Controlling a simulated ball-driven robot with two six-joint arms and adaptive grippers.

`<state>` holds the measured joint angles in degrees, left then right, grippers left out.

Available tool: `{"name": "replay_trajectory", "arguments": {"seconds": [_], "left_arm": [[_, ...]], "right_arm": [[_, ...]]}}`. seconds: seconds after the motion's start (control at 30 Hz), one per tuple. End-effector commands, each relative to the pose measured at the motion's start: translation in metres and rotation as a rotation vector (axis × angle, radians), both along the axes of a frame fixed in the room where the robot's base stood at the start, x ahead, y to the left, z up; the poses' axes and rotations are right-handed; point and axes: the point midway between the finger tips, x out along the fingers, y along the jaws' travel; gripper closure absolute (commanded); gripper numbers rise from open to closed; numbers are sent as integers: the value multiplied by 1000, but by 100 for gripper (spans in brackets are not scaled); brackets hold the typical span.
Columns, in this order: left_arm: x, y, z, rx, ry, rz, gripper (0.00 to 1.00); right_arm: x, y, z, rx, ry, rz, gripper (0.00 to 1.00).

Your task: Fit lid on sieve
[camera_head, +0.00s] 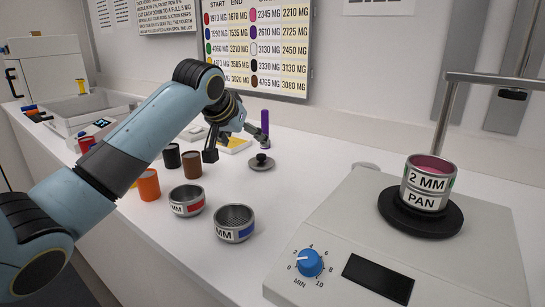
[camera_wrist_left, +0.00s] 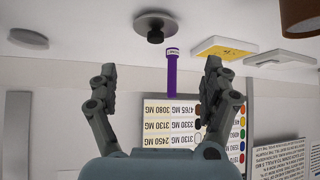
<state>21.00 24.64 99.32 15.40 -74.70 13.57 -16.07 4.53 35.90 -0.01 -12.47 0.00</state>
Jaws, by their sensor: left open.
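The lid (camera_head: 262,163) is a flat grey disc with a dark knob, lying on the white counter; it also shows at the top of the left wrist view (camera_wrist_left: 155,24). My left gripper (camera_head: 236,146) is open and empty beside the lid, its fingers apart and not touching it. The 2 MM sieve (camera_head: 427,180), with pink powder inside, sits upright on the PAN (camera_head: 423,201) on the shaker's black plate. The sieve's top is uncovered. My right gripper is in neither view.
A purple tube (camera_head: 265,123) stands just behind the lid. Two loose sieves, red-marked (camera_head: 187,201) and blue-marked (camera_head: 234,223), stand at the front. Orange (camera_head: 149,186) and brown (camera_head: 192,165) jars stand left. The shaker (camera_head: 345,225) has a metal post behind the sieve.

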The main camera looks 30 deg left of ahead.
Motion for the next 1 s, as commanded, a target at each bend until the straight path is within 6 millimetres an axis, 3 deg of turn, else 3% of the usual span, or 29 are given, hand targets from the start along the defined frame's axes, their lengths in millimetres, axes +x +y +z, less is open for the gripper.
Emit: {"name": "replay_trajectory", "arguments": {"seconds": [0.17,0.43,0.8,1.0], "left_arm": [[10,0,-12,-5,1,1,17],[37,5,-39,-5,0,-1,17],[66,7,-76,-4,1,-1,17],[72,8,-82,-2,1,-1,17]], "right_arm": [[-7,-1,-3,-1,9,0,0],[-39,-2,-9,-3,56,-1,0],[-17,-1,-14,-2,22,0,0],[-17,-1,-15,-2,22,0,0]]}}
